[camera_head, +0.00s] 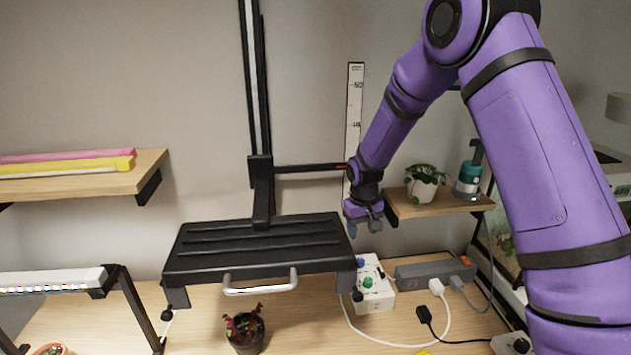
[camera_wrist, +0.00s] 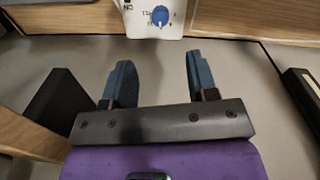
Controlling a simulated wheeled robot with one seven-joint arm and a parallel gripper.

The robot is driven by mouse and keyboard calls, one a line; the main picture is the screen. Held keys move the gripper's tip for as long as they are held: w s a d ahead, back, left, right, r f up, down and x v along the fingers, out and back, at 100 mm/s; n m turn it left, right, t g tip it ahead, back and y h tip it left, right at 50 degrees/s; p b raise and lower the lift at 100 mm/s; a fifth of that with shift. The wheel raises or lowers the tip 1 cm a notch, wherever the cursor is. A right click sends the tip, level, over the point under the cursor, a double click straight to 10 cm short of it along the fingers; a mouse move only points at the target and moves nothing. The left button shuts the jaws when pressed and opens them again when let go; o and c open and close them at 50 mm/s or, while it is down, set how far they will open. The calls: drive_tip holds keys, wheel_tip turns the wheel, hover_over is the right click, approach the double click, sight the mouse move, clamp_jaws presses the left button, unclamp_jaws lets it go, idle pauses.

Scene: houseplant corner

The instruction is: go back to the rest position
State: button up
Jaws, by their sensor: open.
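My gripper (camera_head: 364,225) is at the end of my purple arm, right of the black lamp panel and above the white control box. In the wrist view its two blue fingers (camera_wrist: 155,85) are spread apart with nothing between them. The white control box (camera_head: 374,294) has a blue knob and a green knob. Part of this box with its blue knob (camera_wrist: 160,16) shows at the top of the wrist view, beyond the fingertips.
A black lamp panel (camera_head: 256,247) with a handle hangs on a vertical post left of my gripper. A right shelf (camera_head: 437,206) holds a potted plant (camera_head: 423,182) and a teal bottle (camera_head: 468,178). Below are a dark red plant (camera_head: 245,329) and a power strip (camera_head: 433,272).

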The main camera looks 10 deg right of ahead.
drive_tip(key=s+d+r+t, duration=0.1)
drive_tip(key=s+d+r, duration=0.1)
drive_tip(key=s+r, duration=0.45)
drive_tip(key=s+d+r+m+t, duration=0.1)
drive_tip(key=s+r, duration=0.2)
drive_tip(key=r, duration=0.7)
drive_tip(key=s+d+r, duration=0.2)
drive_tip(key=s+r, duration=0.3)
drive_tip(key=r, duration=0.3)
drive_tip(key=s+d+r+t, duration=0.1)
drive_tip(key=s+r, duration=0.2)
drive_tip(key=s, duration=0.8)
drive_tip(key=s+d+r+m+t, duration=0.1)
drive_tip(key=s+r, duration=0.3)
drive_tip(key=s, duration=0.8)
drive_tip(key=shift+d+t+y, duration=0.2)
drive_tip(key=shift+t+y, duration=0.1)
drive_tip(key=shift+t, duration=0.2)
